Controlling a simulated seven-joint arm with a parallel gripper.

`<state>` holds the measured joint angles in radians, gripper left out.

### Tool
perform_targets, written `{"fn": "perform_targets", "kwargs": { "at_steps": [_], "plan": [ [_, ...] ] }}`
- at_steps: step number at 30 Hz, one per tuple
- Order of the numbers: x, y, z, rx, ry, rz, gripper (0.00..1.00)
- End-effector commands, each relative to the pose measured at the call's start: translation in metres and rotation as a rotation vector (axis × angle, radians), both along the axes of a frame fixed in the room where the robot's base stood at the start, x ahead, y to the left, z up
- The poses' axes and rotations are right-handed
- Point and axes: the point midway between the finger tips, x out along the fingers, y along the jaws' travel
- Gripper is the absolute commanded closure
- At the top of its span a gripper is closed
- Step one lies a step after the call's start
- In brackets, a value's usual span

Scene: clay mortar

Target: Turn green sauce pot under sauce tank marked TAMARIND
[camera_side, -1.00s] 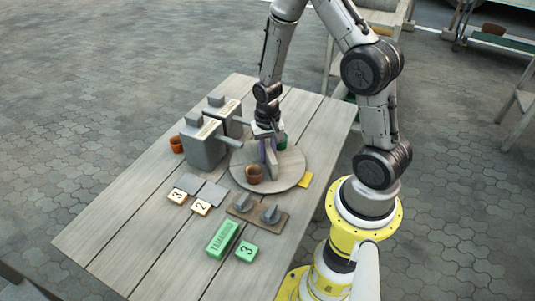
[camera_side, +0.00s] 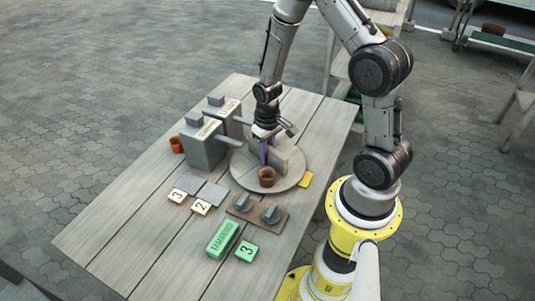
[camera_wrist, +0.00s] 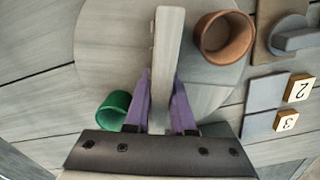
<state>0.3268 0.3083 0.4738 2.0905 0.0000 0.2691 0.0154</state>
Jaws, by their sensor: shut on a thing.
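A round grey turntable (camera_side: 246,179) lies on the table with an upright fin (camera_wrist: 168,45) across it. My gripper (camera_side: 264,153) is shut on the fin; in the wrist view its purple fingers (camera_wrist: 162,80) lie on both sides of it. The green sauce pot (camera_wrist: 115,108) shows left of the fin in the wrist view and is hidden in the side view. A brown pot (camera_side: 267,177) stands near the turntable's front; it also shows in the wrist view (camera_wrist: 226,40). Two grey sauce tanks (camera_side: 205,150) (camera_side: 237,126) stand left of the turntable; their labels are too small to read.
A green TAMARIND block (camera_side: 223,240) and a green 3 tile (camera_side: 246,251) lie in front. A board with two knobs (camera_side: 257,213) is beside the turntable. Tiles marked 3 (camera_side: 177,196) and 2 (camera_side: 202,207) lie left.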

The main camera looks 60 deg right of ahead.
Motion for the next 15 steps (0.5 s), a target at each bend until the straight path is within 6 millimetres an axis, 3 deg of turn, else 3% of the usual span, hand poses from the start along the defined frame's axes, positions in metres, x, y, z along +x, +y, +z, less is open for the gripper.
{"fn": "perform_targets", "kwargs": {
  "at_steps": [15],
  "plan": [
    [0.0000, 0.0000, 0.0016, 0.000, 0.000, 0.259, 1.00]
  ]
}}
